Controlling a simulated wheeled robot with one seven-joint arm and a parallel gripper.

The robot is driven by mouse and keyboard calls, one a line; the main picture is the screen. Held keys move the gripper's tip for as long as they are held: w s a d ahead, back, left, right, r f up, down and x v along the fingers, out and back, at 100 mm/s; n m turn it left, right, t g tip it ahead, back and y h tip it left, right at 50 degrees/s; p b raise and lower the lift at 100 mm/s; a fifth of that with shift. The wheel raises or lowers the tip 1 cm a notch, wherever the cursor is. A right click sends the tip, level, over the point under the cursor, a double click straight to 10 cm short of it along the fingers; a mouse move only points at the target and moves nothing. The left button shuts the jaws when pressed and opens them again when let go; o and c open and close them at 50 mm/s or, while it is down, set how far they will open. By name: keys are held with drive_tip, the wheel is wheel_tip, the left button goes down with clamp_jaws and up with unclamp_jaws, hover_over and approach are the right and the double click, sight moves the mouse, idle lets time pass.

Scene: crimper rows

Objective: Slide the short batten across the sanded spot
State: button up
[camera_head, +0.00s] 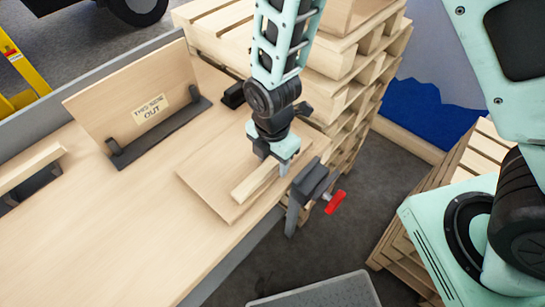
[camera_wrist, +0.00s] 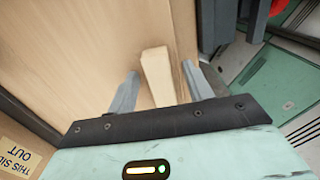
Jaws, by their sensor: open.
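The short batten (camera_head: 254,186), a pale wooden bar, lies on a flat wooden board (camera_head: 206,184) near the bench edge. My gripper (camera_head: 277,168) is over the batten's far right end and points down. In the wrist view my gripper (camera_wrist: 161,88) is open, with one finger on each side of the batten (camera_wrist: 157,72). I cannot tell whether the fingers touch it. The board (camera_wrist: 100,45) fills the ground behind it. I cannot make out the sanded spot on the board in either view; my gripper and the batten cover part of the board.
A clamp (camera_head: 309,183) with a red handle (camera_head: 335,202) grips the bench edge right of the board. An upright panel (camera_head: 120,88) labelled "THIS SIDE OUT" stands in a dark holder behind. Stacked pallets (camera_head: 345,95) rise beyond. The bench (camera_head: 110,235) is clear at front left.

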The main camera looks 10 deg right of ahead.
sight(238, 141)
drive_tip(key=shift+c, duration=0.3)
drive_tip(key=c, duration=1)
drive_tip(key=shift+w+a, duration=1.15)
drive_tip(key=shift+w, duration=0.5)
drive_tip(key=shift+w+a, duration=1.1)
drive_tip(key=shift+w, duration=0.6)
drive_tip(key=shift+w+a, duration=1.15)
drive_tip(key=shift+w, duration=0.5)
drive_tip(key=o, duration=1)
drive_tip(key=shift+o, duration=0.2)
wheel_tip(238, 141, up, 12)
